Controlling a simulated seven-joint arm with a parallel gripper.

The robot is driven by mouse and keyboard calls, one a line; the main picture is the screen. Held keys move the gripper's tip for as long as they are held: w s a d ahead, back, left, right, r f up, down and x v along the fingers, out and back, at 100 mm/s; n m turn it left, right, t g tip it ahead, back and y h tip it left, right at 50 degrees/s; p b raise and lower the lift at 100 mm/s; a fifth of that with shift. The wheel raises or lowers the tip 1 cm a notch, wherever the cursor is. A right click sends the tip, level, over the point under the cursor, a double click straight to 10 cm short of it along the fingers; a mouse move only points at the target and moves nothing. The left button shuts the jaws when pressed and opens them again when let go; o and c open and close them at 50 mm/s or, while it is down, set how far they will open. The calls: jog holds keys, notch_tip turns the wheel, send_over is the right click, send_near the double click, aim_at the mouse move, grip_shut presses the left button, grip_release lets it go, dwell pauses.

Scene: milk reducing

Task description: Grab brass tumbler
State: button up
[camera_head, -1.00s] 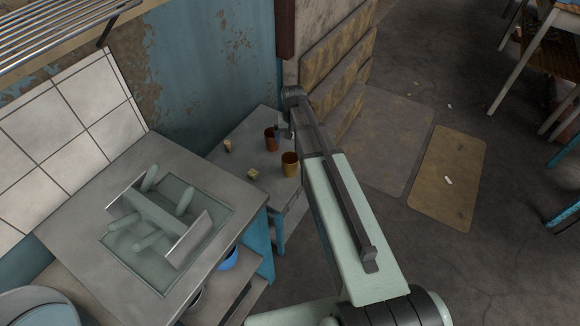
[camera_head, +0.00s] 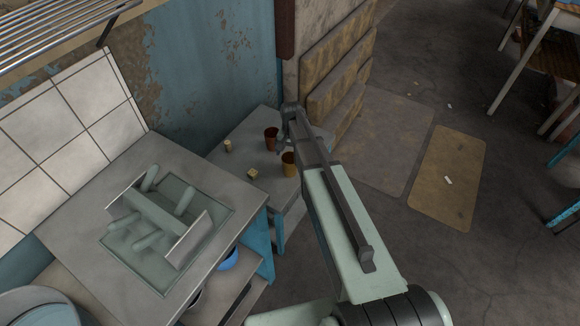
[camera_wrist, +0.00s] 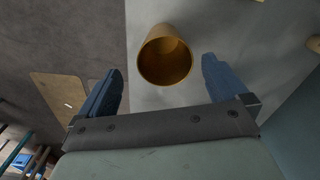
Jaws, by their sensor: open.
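The brass tumbler (camera_head: 289,163) stands upright on the small grey table, beside my forearm in the head view. In the wrist view the brass tumbler (camera_wrist: 165,56) shows its open mouth, and lies ahead of the gap between my fingers, nearer the upper middle. My gripper (camera_wrist: 162,80) is open and empty, with one blue finger to each side below the tumbler in the picture. I see no contact with the tumbler. In the head view my gripper (camera_head: 283,146) is small and partly hidden by my wrist.
A reddish-brown cup (camera_head: 271,138) stands close behind the tumbler. Two small yellowish blocks (camera_head: 252,174) (camera_head: 228,146) lie on the grey table (camera_head: 238,160) to the left. A blue wall (camera_head: 215,75) rises behind. A higher counter (camera_head: 75,215) stands at the left.

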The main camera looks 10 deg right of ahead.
aim_at(290, 161)
jog(key=shift+w+a+f, duration=0.1)
jog(key=shift+w+f, duration=0.05)
jog(key=shift+f, duration=1.45)
jog(key=shift+w+a+f, duration=0.1)
jog(key=shift+w+f, duration=0.05)
jog(key=shift+f, duration=1.4)
jog(key=c, duration=1.1)
